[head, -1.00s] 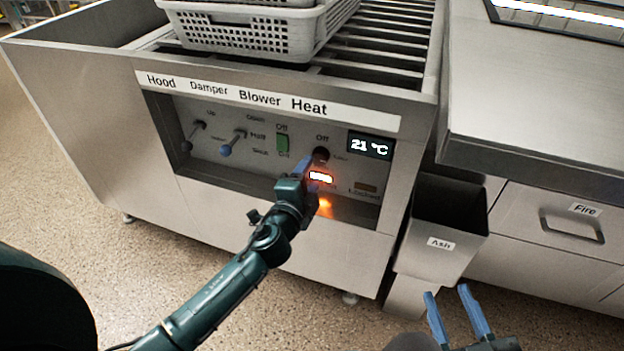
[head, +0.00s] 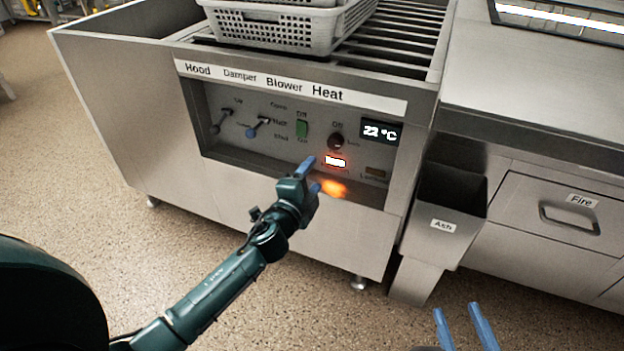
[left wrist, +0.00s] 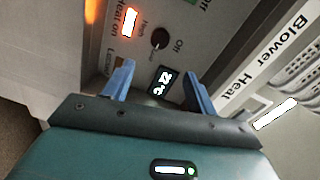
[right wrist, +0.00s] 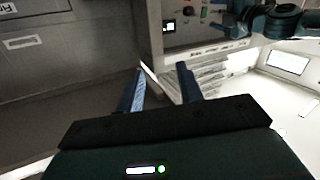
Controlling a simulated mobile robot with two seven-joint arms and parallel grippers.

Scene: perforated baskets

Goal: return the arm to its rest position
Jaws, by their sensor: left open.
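My left gripper (head: 312,177) is open and empty, in front of the control panel, below and left of the dark heat knob (head: 336,142). In the left wrist view the gripper (left wrist: 157,73) has its blue fingers apart, with the heat knob (left wrist: 160,38) beyond them and nothing between them. My left arm reaches in from the lower left. My right gripper (head: 456,313) is open and empty at the bottom edge of the head view. Its two fingers also stand apart in the right wrist view (right wrist: 161,70).
The steel machine's display (head: 381,132) reads 22 °C, and an orange-lit lamp (head: 335,162) glows beside it. A perforated basket (head: 275,30) sits on the top bars. An Ash bin (head: 445,215) and a Fire drawer (head: 570,222) stand right. Open floor lies left.

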